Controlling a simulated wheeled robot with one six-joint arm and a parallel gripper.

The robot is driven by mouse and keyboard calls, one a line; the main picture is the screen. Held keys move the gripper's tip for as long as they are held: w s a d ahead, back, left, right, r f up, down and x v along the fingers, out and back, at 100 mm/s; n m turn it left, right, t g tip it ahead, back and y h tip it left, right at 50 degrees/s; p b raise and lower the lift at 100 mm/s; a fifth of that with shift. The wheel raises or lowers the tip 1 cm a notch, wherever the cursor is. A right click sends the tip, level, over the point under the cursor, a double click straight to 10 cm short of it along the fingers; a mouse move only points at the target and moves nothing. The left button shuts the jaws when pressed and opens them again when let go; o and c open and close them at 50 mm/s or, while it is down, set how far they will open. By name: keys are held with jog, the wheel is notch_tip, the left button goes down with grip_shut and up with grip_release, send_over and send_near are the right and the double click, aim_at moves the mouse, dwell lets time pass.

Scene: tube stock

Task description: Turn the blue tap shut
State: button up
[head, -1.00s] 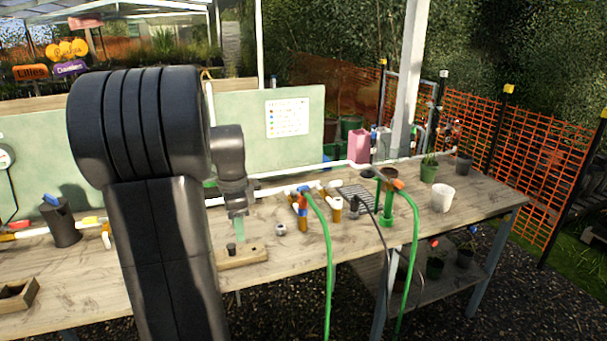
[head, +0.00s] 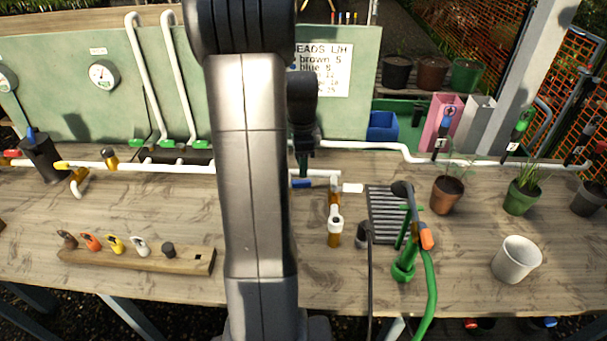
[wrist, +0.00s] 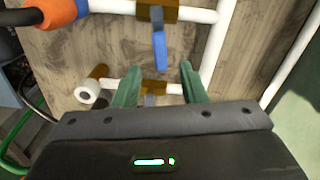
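A blue tap handle (wrist: 160,52) shows in the wrist view, on a brass body (wrist: 157,12) set in white pipe. It points down the picture, across the pipe. In the head view a blue handle (head: 301,184) lies just right of my forearm, beside the pipework. My gripper (wrist: 160,78) is open, its two green fingers apart and nothing clearly held. The blue handle's free end is just beyond the gap between the fingertips. A second brass body (wrist: 155,87) with a grey-blue part shows between the fingers, lower in the picture. In the head view my arm hides part of the pipework.
A drain grate (head: 388,215), a green standpipe with hose (head: 404,268), and a white pot (head: 516,258) are to the right. A wooden block (head: 140,258) with several coloured pieces lies left. A green panel (head: 60,75) stands behind.

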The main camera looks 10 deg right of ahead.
aim_at(302, 181)
notch_tip(302, 181, down, 5)
jog(key=shift+f, duration=0.2)
grip_shut()
